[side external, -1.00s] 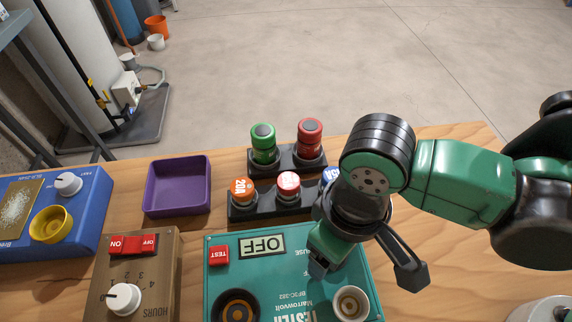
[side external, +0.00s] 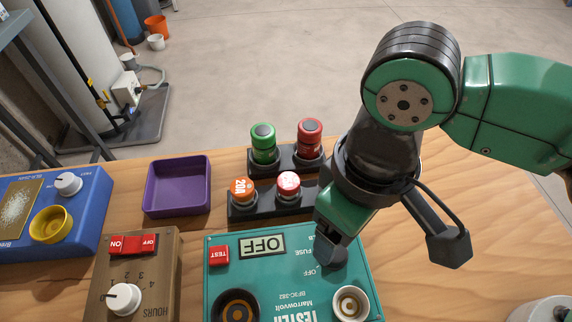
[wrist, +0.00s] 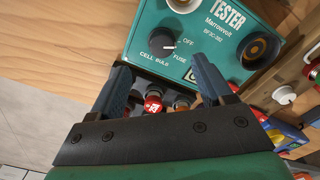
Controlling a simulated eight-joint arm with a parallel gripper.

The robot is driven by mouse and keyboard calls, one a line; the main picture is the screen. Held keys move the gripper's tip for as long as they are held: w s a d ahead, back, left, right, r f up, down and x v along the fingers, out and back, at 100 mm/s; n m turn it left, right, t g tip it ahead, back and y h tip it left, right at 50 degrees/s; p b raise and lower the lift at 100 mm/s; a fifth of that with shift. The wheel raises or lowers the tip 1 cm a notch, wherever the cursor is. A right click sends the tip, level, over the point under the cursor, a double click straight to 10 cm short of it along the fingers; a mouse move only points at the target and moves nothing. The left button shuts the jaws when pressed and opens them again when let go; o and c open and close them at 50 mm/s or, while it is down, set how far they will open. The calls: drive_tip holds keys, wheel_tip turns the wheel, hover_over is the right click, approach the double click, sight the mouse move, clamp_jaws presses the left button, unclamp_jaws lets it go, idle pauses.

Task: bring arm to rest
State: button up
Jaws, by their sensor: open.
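My gripper (side external: 388,250) is open and empty, raised above the right part of the green tester (side external: 285,282) in the side view. In the wrist view my gripper (wrist: 160,68) shows two spread fingers with nothing between their tips. The tester (wrist: 150,35) lies beyond them, with its dark selector knob (wrist: 164,47) visible. In the side view one finger partly covers that knob. My arm bends upward and reaches in from the right edge.
Orange (side external: 242,192) and red-and-white (side external: 288,186) fuses stand in a black holder, behind them green (side external: 264,142) and red (side external: 310,138) ones. A purple tray (side external: 178,212), brown timer (side external: 160,275) and blue panel (side external: 92,215) sit left.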

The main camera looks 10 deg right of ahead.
drive_tip(key=w+d+r+m+t, duration=0.1)
drive_tip(key=w+d+m+t, duration=0.2)
drive_tip(key=d, duration=0.9)
drive_tip(key=w+d+r+m+t, duration=0.1)
drive_tip(key=w+d+m+t, duration=0.3)
drive_tip(key=d, duration=0.9)
drive_tip(key=shift+w+d+r, duration=0.25)
drive_tip(key=shift+w+r, duration=0.05)
drive_tip(key=shift+w, duration=0.45)
